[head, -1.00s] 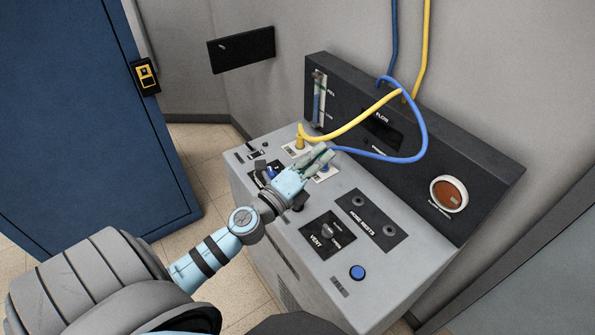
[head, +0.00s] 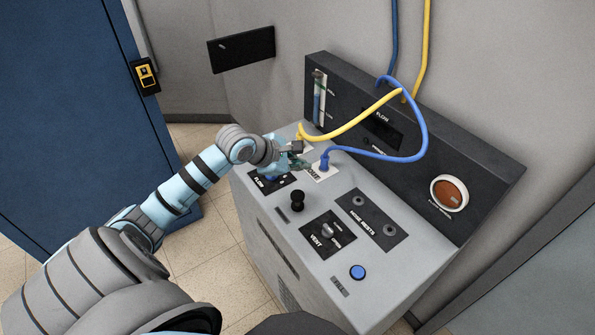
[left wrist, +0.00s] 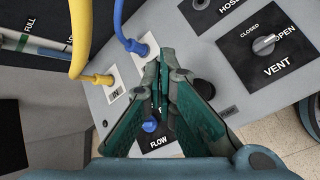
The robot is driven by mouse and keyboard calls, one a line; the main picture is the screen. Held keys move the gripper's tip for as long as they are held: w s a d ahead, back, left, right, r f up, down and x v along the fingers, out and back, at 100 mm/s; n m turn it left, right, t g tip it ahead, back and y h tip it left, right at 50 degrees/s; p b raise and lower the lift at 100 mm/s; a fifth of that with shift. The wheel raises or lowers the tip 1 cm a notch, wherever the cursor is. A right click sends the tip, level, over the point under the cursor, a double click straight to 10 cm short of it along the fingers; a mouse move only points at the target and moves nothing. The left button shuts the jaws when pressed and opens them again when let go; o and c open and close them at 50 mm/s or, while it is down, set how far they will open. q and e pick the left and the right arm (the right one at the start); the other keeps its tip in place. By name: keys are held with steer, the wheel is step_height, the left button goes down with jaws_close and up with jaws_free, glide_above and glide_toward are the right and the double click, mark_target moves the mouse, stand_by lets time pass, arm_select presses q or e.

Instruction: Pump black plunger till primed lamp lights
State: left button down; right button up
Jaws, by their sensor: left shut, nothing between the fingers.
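The black plunger (head: 297,200) stands upright on the grey console top, in front of the hose sockets. In the left wrist view its dark round knob (left wrist: 204,89) shows beside the right-hand finger. My left gripper (head: 297,157) is shut and empty, above the console near the blue hose's socket, behind and apart from the plunger. In the left wrist view its green fingertips (left wrist: 162,65) meet. The primed lamp (head: 366,141) seems to be the small dark spot below the flow display; I see no glow there. My right gripper is out of view.
The yellow hose (head: 345,132) and blue hose (head: 385,158) loop over the console's back, close to my left gripper. A blue flow knob (left wrist: 151,126), the vent knob (head: 327,230) and a blue button (head: 357,272) sit on the top. Space above the plunger is clear.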

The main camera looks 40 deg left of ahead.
arm_select(q)
steer(key=b, duration=0.5)
glide_above(300, 195)
steer(key=f, duration=0.7)
steer(key=shift+s+f, duration=0.2)
steer(key=shift+f, duration=0.05)
steer(key=shift+f+b, duration=0.35)
steer(key=shift+f, duration=0.05)
steer(key=shift+f+b, duration=0.4)
steer(key=shift+b, duration=0.15)
steer(key=shift+f+b, duration=1.55)
stand_by(1.3)
steer(key=shift+r, duration=0.15)
steer(key=shift+r+p, duration=1.3)
steer(key=shift+r, duration=0.55)
